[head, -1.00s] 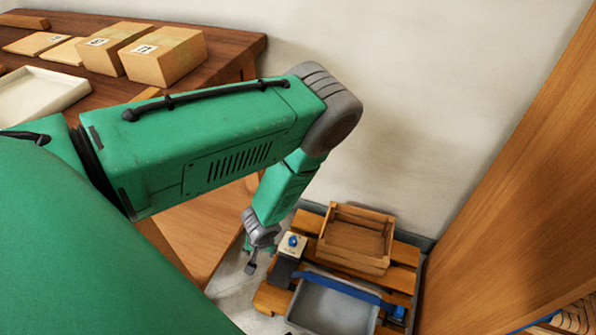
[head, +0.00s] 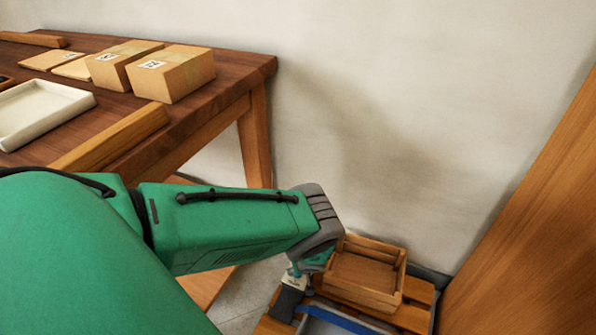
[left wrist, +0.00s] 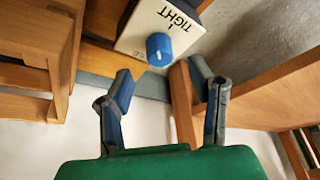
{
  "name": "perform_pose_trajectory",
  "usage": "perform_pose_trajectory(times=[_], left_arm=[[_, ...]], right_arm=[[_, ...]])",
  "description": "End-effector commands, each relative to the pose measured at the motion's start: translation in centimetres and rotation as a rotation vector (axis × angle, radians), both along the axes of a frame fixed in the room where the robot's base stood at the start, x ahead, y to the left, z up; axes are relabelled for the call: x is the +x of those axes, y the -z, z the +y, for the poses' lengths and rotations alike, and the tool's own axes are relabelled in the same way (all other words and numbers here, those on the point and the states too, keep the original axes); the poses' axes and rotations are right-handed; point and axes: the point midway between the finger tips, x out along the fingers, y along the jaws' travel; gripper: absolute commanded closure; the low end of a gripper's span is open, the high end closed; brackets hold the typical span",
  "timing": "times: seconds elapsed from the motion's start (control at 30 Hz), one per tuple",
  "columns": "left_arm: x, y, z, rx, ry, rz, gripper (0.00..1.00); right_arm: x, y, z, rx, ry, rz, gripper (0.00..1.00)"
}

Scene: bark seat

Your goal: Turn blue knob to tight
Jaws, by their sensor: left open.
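The blue knob (left wrist: 159,48) is in the left wrist view, on a pale box (left wrist: 140,30) with the word TIGHT printed on it. The word appears upside down there, above the knob. My left gripper (left wrist: 161,73) is open, its two fingers apart with the knob just beyond and between the tips. No finger visibly touches the knob. My right gripper is out of view.
A wooden crate (head: 363,272) stands on a slatted pallet (head: 415,318) beside the box. A blue strap (head: 335,319) crosses a grey bin at the bottom edge. A table (head: 225,84) with cartons (head: 170,75) is at the left, and a wooden panel (head: 535,215) at the right.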

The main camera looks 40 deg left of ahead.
Motion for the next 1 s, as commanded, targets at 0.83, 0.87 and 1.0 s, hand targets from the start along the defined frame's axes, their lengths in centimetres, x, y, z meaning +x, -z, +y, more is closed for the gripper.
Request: perform_pose_trajectory(times=[0.83,0.87,1.0], left_arm=[[1.0,5.4,2.1,0.000,0.001,0.000,0.80],[1.0,5.4,2.1,0.000,0.001,0.000,0.90],[1.0,5.4,2.0,0.000,0.001,0.000,1.00]], right_arm=[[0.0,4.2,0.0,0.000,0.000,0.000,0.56],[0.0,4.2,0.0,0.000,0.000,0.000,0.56],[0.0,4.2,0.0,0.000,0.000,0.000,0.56]])
